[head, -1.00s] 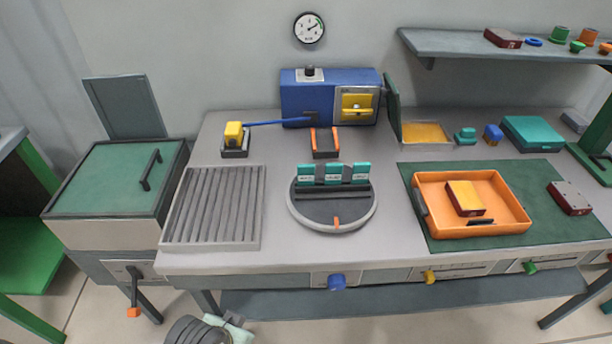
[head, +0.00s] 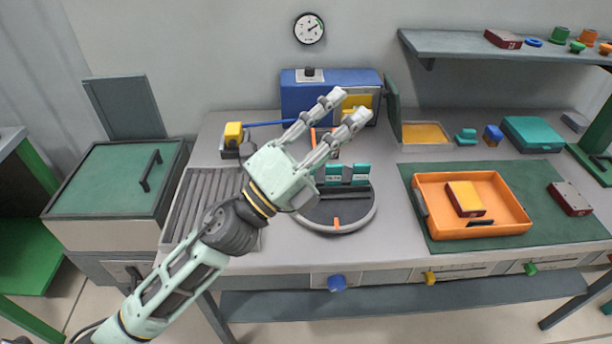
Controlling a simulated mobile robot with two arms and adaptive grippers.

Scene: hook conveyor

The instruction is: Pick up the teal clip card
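Teal clip cards (head: 361,172) stand in a dark holder on the round turntable (head: 352,220) in the middle of the bench. A second teal card (head: 333,174) stands just left of it. The left part of the row is hidden behind my gripper. My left gripper (head: 346,106) is open, with nothing visible between its two spread fingers. Its palm is in front of the turntable's left side, and its fingertips overlap the blue machine's front in the picture. I cannot tell its exact height above the bench. My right gripper is not in view.
The blue machine (head: 295,98) with an open green door stands at the back. A ribbed grey rack (head: 190,200) is partly covered by my arm.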

